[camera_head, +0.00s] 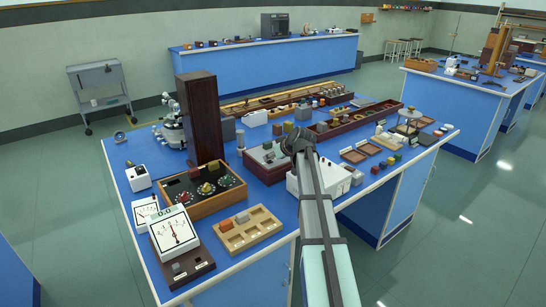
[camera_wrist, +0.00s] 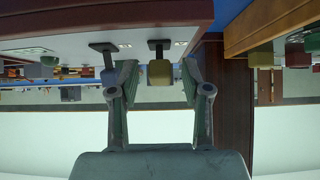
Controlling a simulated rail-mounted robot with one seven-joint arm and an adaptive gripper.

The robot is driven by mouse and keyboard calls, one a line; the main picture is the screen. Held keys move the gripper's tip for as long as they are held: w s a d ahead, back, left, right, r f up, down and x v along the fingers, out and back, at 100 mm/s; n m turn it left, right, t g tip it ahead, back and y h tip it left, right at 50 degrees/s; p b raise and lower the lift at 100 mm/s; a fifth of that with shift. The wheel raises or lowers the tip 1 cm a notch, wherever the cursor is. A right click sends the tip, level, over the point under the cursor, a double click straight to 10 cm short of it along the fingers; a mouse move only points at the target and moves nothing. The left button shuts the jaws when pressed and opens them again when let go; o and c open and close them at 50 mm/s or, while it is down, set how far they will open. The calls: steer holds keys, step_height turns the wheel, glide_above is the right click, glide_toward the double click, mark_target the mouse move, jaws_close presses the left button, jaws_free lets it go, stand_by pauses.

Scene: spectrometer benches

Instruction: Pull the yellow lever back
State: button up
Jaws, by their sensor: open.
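The yellow lever's block-shaped knob (camera_wrist: 159,73) shows in the wrist view on a dark stem, under the pale panel of a dark red-brown box (camera_wrist: 165,14); this view looks upside down. My gripper (camera_wrist: 157,80) is open, and the yellow knob appears between its two fingers, with gaps on both sides. I cannot tell how deep it sits between them. A second lever with a grey knob (camera_wrist: 109,77) is just left of the left finger. In the head view the lever box (camera_head: 268,166) is left of my arm, and my fingers are hidden.
A tall dark wooden case (camera_head: 200,115) stands left of the lever box. A wooden box with dials (camera_head: 205,205), a meter (camera_head: 177,240) and a tray of blocks (camera_head: 245,242) lie in front. A white box (camera_head: 340,178) is just right of my arm.

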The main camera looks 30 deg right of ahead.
steer(key=v, duration=1.2)
